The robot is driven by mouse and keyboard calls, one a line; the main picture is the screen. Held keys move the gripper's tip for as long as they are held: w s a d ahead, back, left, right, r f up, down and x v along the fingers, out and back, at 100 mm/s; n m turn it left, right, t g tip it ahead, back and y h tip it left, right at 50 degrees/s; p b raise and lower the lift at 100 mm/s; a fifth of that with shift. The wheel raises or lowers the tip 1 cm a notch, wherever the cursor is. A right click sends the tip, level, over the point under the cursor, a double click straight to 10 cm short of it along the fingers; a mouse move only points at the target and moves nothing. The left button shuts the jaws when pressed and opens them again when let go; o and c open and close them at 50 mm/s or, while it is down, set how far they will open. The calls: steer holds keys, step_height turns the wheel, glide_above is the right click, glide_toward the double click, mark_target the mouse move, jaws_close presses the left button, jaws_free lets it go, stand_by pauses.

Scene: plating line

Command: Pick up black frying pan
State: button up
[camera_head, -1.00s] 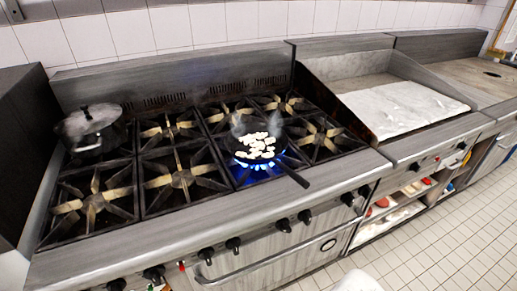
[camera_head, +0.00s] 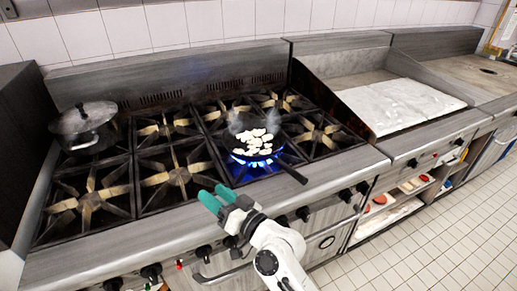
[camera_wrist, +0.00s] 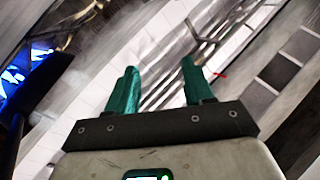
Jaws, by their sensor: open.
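The black frying pan (camera_head: 276,155) sits on a lit burner with blue flame, in the middle of the range in the head view. Pale pieces of food (camera_head: 258,139) lie in it and steam rises. Its dark handle (camera_head: 292,172) points toward the front right, over the range's front edge. My gripper (camera_head: 217,196), with green fingers, is open and empty in front of the range, left of the handle and apart from it. In the wrist view my gripper (camera_wrist: 156,85) shows its fingers apart with nothing between them. The blue flame and a dark shape show at that view's left edge.
A lidded pot (camera_head: 87,128) stands on the back left burner. Several other burners are empty. A flat griddle (camera_head: 400,104) is to the right, with shelves below it. Knobs and an oven handle line the range's front. Tiled floor (camera_head: 450,225) is clear at the right.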

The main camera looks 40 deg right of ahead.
steer(key=w+d+r+m+g+h, duration=0.15)
steer(key=d+r+m+h, duration=0.25)
steer(key=d+m+h, duration=0.45)
steer(key=w+d+r+m+h, duration=0.2)
steer(key=d+r+m+h, duration=0.25)
steer(key=m+h, duration=0.65)
steer(key=s+d+f+m+g, duration=0.1)
steer(key=f+m+g, duration=0.2)
steer(key=g, duration=0.2)
steer(key=d+f+m+g+b, duration=0.1)
steer(key=f+m+g, duration=0.3)
steer(key=g, duration=0.1)
steer(key=s+d+f+m+g+y, duration=0.1)
steer(key=f+m+g, duration=0.2)
steer(key=f+g, duration=0.1)
steer(key=shift+s+d+m+g, duration=0.3)
steer(key=shift+s+m+g, duration=0.05)
steer(key=shift+g, duration=0.5)
steer(key=x, duration=0.3)
steer(key=p+x, duration=0.1)
steer(key=x, duration=0.6)
steer(key=shift+s+d+f, duration=0.1)
steer(key=shift+d+f, duration=0.15)
steer(key=shift+f, duration=0.15)
steer(key=shift+c, duration=0.4)
jaws_close()
